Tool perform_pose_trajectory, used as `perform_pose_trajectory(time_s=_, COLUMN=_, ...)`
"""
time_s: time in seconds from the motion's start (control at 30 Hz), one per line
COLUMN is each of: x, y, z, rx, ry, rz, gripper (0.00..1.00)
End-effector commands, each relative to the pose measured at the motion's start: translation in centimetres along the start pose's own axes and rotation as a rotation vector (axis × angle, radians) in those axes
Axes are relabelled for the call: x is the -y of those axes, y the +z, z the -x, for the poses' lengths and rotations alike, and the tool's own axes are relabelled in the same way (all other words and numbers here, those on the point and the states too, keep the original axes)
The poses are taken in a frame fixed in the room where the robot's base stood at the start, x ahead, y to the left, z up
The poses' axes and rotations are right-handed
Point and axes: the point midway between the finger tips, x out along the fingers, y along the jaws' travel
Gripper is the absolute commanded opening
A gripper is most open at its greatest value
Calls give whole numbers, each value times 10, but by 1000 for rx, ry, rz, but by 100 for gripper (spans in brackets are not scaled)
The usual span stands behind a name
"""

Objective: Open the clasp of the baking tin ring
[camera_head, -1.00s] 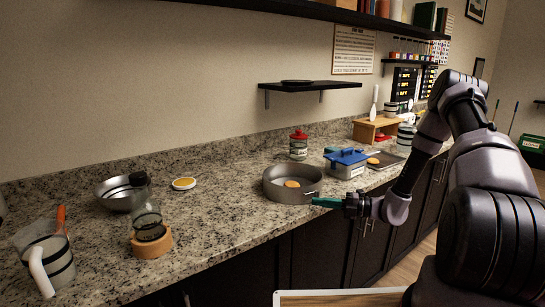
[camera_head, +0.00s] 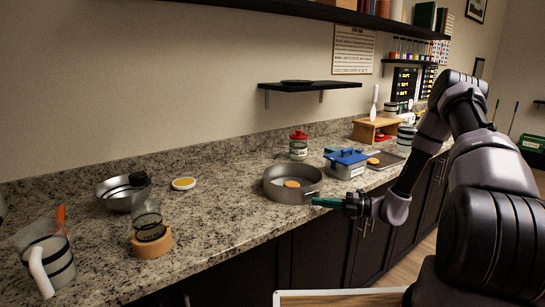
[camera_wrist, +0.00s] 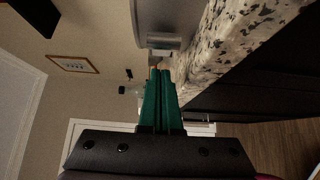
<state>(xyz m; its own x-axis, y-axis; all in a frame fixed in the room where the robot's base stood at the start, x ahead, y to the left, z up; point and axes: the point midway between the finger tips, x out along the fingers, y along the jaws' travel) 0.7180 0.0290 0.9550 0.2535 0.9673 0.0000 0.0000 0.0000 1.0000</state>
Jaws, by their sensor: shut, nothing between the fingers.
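The baking tin ring (camera_head: 290,190) is a round grey tin standing on the granite counter, with a small orange-brown round thing (camera_head: 292,184) inside it. My gripper (camera_head: 318,202) has green fingers and is at the tin's right front side, by the counter edge, with its tips close to the tin wall. In the wrist view the two green fingers (camera_wrist: 160,75) lie together, shut and empty. The tin's grey wall (camera_wrist: 158,18) shows just beyond the tips, with a pale clasp-like part (camera_wrist: 163,42) on it. I cannot tell whether the tips touch the clasp.
A metal bowl (camera_head: 122,195), a glass jar on a wooden ring (camera_head: 151,243) and a white-handled jug (camera_head: 50,265) stand left.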

Motion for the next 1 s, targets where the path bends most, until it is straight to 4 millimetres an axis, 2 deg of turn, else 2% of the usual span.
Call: perform_pose_trajectory(time_s=1.0, x=0, y=-8, z=-14, rx=0, ry=0, rz=0, gripper=0)
